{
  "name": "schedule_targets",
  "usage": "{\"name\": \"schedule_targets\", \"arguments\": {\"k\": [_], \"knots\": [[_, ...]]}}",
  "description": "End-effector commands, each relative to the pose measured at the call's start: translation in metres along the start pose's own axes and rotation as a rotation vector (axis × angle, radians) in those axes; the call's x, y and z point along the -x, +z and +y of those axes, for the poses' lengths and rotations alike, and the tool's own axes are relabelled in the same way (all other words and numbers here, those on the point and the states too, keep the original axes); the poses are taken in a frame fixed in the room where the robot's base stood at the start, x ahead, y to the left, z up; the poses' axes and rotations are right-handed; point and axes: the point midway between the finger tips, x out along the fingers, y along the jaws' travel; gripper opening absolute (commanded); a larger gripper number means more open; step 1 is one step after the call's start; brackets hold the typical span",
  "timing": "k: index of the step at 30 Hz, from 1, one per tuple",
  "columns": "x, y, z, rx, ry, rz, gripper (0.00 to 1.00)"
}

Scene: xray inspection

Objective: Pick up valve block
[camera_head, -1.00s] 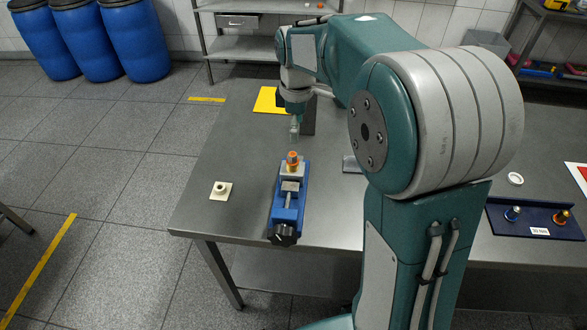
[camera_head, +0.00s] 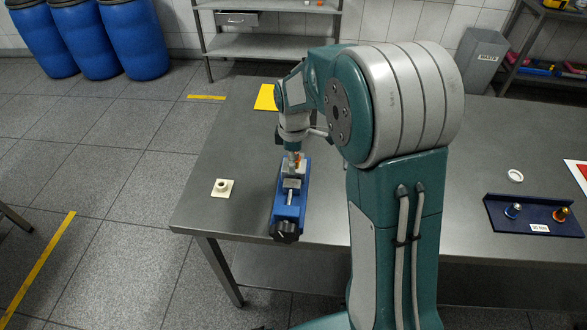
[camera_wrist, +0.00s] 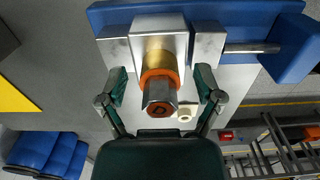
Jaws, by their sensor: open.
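The valve block (camera_wrist: 160,65) is a silver block with a brass neck, an orange ring and a dark hexagonal end with a letter on it. It is held between the jaws of a blue vise (camera_head: 288,205), which also shows in the wrist view (camera_wrist: 230,18). My gripper (camera_wrist: 160,78) is open. Its two fingers stand on either side of the valve block's orange ring, with visible gaps. In the head view my gripper (camera_head: 294,154) is over the vise's far end and hides part of the valve block.
A white flanged part (camera_head: 222,188) lies on the grey table (camera_head: 240,150) left of the vise. A yellow sheet (camera_head: 265,97) lies behind. A dark blue holder (camera_head: 500,226) with two small fittings and a white ring (camera_head: 515,176) are on the right.

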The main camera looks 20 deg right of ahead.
Motion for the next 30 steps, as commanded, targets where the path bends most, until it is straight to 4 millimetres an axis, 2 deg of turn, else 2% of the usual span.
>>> {"name": "schedule_targets", "arguments": {"k": [5,6,8,9,10,11,23,26,30], "knots": [[0.000,0.000,0.000,0.000,0.001,0.000,0.85],[0.000,0.000,0.000,-0.001,0.001,0.001,0.67],[0.000,0.000,0.000,-0.001,0.001,0.001,0.40],[0.000,0.000,0.000,-0.001,0.001,0.001,0.22],[0.000,0.000,0.000,-0.001,0.001,0.001,0.09],[0.000,0.000,0.000,-0.001,0.001,0.000,0.00],[0.005,0.000,0.001,-0.001,0.004,0.001,0.00],[0.018,-0.001,0.002,0.000,0.007,0.003,0.00],[0.048,-0.001,0.002,0.000,0.010,0.004,0.00]]}}
